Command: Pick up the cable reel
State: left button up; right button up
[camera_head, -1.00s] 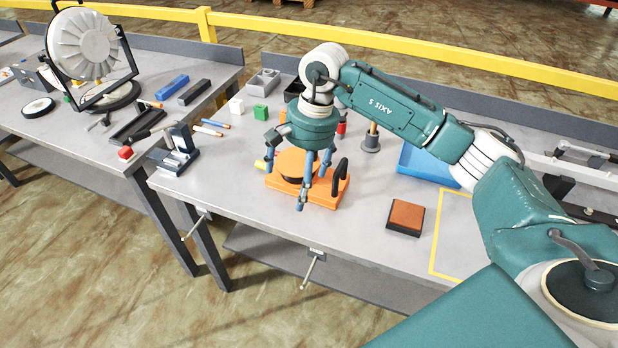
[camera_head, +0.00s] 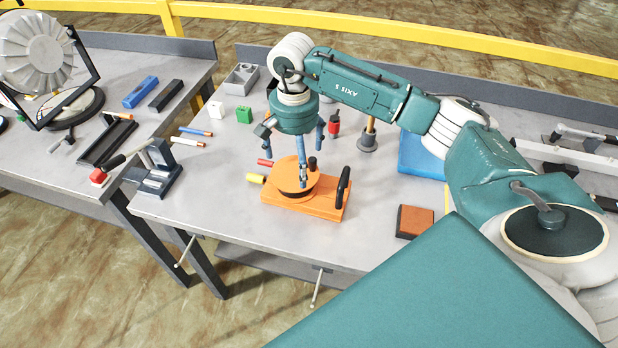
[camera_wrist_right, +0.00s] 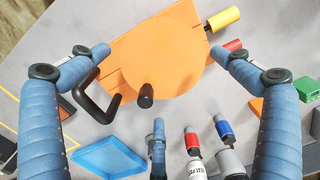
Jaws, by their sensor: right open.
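The cable reel (camera_head: 330,206) is an orange base with a round orange drum, a dark crank knob and a black handle at its right end. It lies on the grey workbench and also shows in the right wrist view (camera_wrist_right: 165,55). A yellow plug (camera_head: 256,178) and a red plug (camera_head: 265,162) stick out at its left. My right gripper (camera_head: 300,158) is open, pointing down above the reel, with one finger in front of the drum in the picture. In the wrist view its open fingers (camera_wrist_right: 160,65) frame the reel. Nothing is held. My left gripper is out of view.
Behind the reel are a blue tray (camera_head: 421,158), a grey holder (camera_head: 367,141) and a red-topped bottle (camera_head: 333,124). A brown-orange block (camera_head: 414,221) lies to the right. Bench between reel and block is clear.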

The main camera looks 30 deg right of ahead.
aim_at(295, 172)
jog(key=shift+f, duration=0.25)
jog(key=f+p, duration=0.2)
jog(key=f, duration=0.1)
jog(key=f+p, duration=0.1)
jog(key=shift+w+a+f, duration=0.15)
jog(key=shift+a+f, duration=0.1)
jog(key=shift+f, duration=0.4)
jog(key=shift+c, duration=0.8)
jog(key=c, duration=1.3)
jog(key=shift+w, duration=0.1)
jog(key=shift+c, duration=0.9)
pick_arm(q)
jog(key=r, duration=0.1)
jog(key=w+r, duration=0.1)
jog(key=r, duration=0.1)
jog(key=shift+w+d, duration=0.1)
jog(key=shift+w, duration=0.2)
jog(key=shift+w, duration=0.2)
pick_arm(e)
jog(key=shift+r, duration=0.3)
